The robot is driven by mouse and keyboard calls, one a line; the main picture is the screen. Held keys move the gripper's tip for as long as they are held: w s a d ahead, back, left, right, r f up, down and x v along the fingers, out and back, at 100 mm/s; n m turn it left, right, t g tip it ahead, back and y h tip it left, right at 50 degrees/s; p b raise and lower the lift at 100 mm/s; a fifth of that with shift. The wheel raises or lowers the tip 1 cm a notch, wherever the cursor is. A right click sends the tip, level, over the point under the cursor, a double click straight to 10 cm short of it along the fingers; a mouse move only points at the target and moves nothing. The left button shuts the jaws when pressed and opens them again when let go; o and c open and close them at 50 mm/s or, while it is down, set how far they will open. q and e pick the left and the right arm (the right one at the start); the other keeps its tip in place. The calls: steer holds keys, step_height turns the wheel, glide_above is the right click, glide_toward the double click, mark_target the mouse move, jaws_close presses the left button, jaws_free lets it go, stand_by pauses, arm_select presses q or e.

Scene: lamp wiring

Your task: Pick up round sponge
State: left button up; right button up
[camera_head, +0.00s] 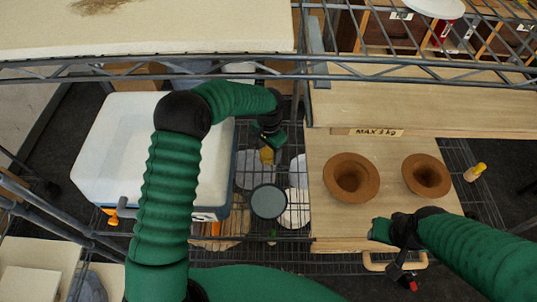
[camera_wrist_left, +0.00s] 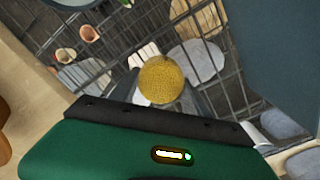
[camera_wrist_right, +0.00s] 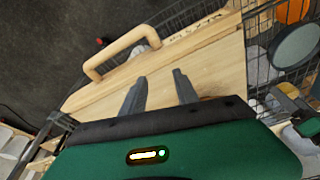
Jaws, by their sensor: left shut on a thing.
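The round sponge (camera_wrist_left: 161,79) is a yellow disc between the fingers of my left gripper (camera_wrist_left: 165,90) in the left wrist view. The gripper is shut on it. In the head view the sponge (camera_head: 267,155) shows small and yellow just below my left gripper (camera_head: 270,146), above the wire shelf beside the white cooler box. My right gripper (camera_wrist_right: 160,90) has its two fingers apart with nothing between them. It is over the front part of the wooden board in the right wrist view.
The white cooler box (camera_head: 115,150) stands left of the wire shelf. A dark round dish (camera_head: 268,202) and pale discs lie on that shelf. A wire rack rail (camera_head: 200,77) crosses above.

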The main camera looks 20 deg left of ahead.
mark_target(270, 151)
arm_select(q)
steer(key=shift+c, duration=1)
steer(key=shift+d, duration=0.1)
arm_select(e)
steer(key=shift+d, duration=0.1)
